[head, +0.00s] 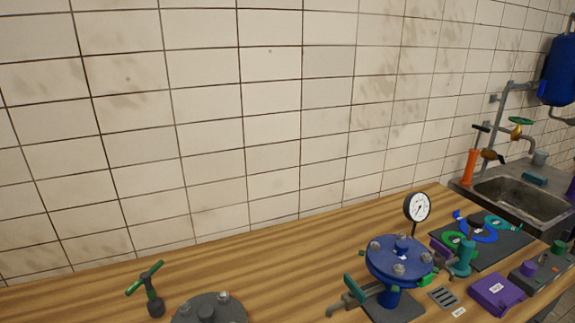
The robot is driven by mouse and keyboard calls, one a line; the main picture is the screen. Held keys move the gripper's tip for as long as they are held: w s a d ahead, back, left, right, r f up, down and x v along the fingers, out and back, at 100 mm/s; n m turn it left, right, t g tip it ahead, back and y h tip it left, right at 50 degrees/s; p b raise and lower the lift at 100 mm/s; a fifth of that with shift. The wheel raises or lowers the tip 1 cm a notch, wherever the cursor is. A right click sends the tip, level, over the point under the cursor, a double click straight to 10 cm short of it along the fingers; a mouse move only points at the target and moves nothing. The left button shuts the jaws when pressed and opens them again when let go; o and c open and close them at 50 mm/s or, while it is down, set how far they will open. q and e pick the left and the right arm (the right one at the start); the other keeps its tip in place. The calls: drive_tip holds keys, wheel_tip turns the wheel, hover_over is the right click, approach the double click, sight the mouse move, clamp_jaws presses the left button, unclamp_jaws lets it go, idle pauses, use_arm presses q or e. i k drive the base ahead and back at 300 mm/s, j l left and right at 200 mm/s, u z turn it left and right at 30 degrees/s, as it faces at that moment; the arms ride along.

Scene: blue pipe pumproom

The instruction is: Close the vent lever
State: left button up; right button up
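A blue flanged vessel (399,257) with bolts on its lid stands on the wooden bench, right of centre. A teal lever (354,289) sits on a grey spout at its left side. A teal upright fitting (463,259) stands at its right side with a grey piece next to it. I cannot tell for sure which of these is the vent lever, nor whether it is open or closed. Neither of my grippers is in view.
A round pressure gauge (417,207) rises behind the vessel. A green T-handle tool (150,288) and a grey bolted flange (211,309) are at left. A dark mat (513,241), a purple box (496,291) and a sink (520,199) are at right.

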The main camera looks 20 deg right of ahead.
sight(441, 250)
drive_tip(key=z, duration=1.6)
